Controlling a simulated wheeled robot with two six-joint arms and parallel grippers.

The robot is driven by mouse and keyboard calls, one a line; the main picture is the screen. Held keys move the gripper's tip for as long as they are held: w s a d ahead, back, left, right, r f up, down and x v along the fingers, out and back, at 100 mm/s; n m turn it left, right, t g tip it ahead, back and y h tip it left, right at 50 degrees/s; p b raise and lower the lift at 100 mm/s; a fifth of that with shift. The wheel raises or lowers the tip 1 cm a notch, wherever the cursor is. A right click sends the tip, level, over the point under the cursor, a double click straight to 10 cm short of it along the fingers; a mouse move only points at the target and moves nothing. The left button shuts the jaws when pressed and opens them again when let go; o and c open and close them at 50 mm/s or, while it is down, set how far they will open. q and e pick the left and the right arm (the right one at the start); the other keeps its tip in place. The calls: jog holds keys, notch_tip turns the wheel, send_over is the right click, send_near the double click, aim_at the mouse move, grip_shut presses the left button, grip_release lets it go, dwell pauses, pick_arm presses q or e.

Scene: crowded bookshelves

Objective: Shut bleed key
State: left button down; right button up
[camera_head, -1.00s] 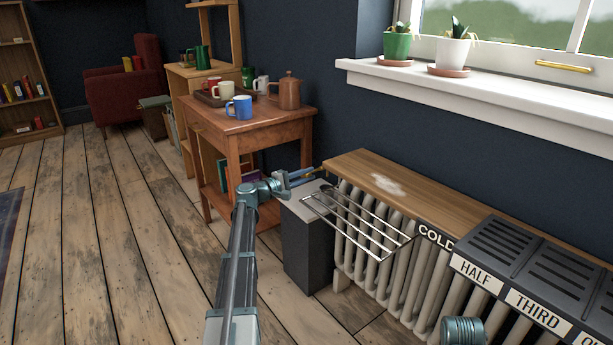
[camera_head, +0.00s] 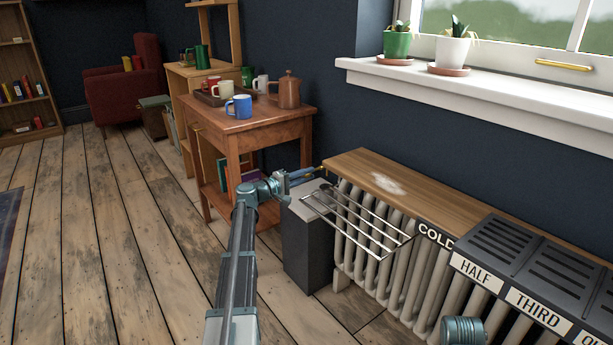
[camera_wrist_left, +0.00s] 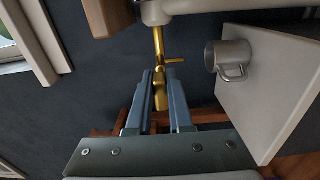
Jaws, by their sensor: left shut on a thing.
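A brass bleed key (camera_wrist_left: 160,97) shows in the left wrist view between the two blue fingers of my left gripper (camera_wrist_left: 159,76). The gripper is shut on it. Brass fitting parts with a short side lever (camera_wrist_left: 174,61) rise above the fingertips towards the pale radiator pipe (camera_wrist_left: 165,10). The key itself is too small to make out clearly there. My right gripper is out of view.
A metal cup (camera_wrist_left: 229,60) stands on the grey-topped pedestal (camera_head: 305,245) close to the gripper. A wire rack (camera_head: 365,222) hangs on the radiator front. A wooden table (camera_head: 285,122) with mugs stands behind the gripper. The floor at left is clear.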

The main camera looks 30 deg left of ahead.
pick_arm(q)
jog(key=c, duration=0.8)
grip_release()
jog(key=shift+s, duration=0.1)
jog(key=v, duration=1.3)
jog(key=shift+s+a+f, duration=0.1)
jog(key=shift+s+a, duration=0.1)
jog(key=shift+s, duration=0.15)
